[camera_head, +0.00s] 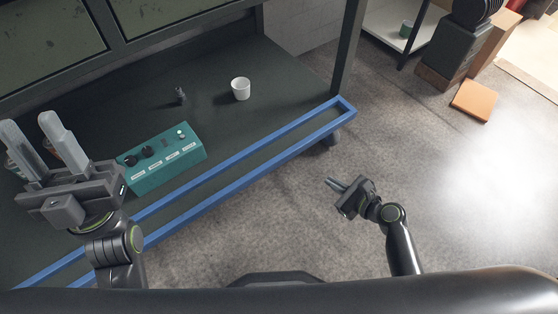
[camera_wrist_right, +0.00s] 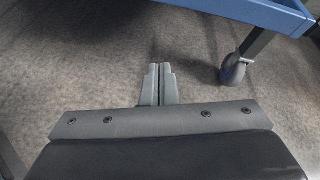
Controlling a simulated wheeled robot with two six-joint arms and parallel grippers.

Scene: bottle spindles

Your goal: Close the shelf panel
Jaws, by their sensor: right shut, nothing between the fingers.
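A long blue-edged panel or frame (camera_head: 250,150) runs diagonally along the front of the dark shelf unit (camera_head: 285,75); whether it is fully out cannot be told. Its blue edge also shows at the top right of the right wrist view (camera_wrist_right: 270,12). My left gripper (camera_head: 31,124) is open and empty, fingers pointing up, over the left part of the shelf near the panel. My right gripper (camera_head: 332,184) is shut and empty, out over the floor in front of the panel's right end and apart from it. Its closed fingers show in the right wrist view (camera_wrist_right: 159,84).
A teal control box (camera_head: 165,160), a white cup (camera_head: 240,89) and a small dark object (camera_head: 181,96) stand on the shelf surface. A caster wheel (camera_wrist_right: 234,70) is under the unit's right end. Boxes and an orange slab (camera_head: 473,101) lie far right. The floor around my right gripper is clear.

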